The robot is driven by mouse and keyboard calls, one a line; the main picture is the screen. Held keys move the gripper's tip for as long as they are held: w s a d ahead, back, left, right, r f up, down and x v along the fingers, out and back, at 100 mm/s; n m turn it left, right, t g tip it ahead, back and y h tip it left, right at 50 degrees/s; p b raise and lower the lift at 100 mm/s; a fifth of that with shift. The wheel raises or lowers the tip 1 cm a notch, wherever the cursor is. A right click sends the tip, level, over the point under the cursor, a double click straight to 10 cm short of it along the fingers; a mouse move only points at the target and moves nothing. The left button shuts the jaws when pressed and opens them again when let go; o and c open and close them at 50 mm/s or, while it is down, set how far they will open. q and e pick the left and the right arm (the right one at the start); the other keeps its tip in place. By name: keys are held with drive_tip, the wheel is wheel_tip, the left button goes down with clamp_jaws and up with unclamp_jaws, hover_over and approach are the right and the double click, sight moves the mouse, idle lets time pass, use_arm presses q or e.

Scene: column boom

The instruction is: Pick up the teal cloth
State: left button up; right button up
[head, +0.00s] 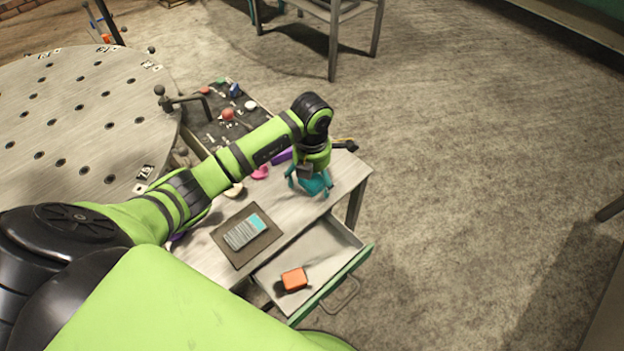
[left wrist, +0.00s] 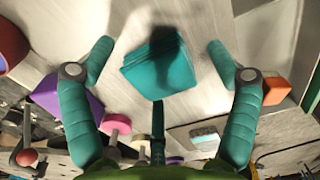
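The teal cloth (head: 318,183) lies on the grey wooden table (head: 345,180) near its far right end, partly hidden by my gripper. In the left wrist view the cloth (left wrist: 158,72) looks like a folded, blocky teal pad with a dark shadow across it. My left gripper (head: 308,183) points down over it. In the left wrist view its teal fingers are spread wide, one on each side of the cloth (left wrist: 160,50), with visible gaps. Nothing is held. My right gripper is not in view.
An open drawer (head: 322,242) with a green front holds an orange block (head: 294,279). A dark mat (head: 228,226) bears a grey and teal item. Pink (head: 261,172) and purple (head: 281,157) things lie near the gripper. A round perforated table (head: 85,110) stands left. The floor right is mostly clear.

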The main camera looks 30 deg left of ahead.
use_arm(q)
drive_tip(key=c, duration=1.2)
drive_tip(key=shift+r, duration=0.3)
wheel_tip(320, 180, up, 4)
drive_tip(key=shift+w+f+b, duration=0.1)
drive_tip(key=shift+f+b, duration=0.05)
drive_tip(key=shift+b, duration=0.4)
drive_tip(key=d+r, duration=0.2)
drive_tip(key=d, duration=0.2)
drive_tip(key=d+r+b, duration=0.1)
drive_tip(key=d+r, duration=0.1)
drive_tip(key=d, duration=0.1)
drive_tip(key=d+r, duration=0.2)
drive_tip(key=d, duration=0.2)
drive_tip(key=shift+d+r, duration=0.35)
drive_tip(key=shift+r, duration=0.05)
drive_tip(key=shift+c, duration=0.2)
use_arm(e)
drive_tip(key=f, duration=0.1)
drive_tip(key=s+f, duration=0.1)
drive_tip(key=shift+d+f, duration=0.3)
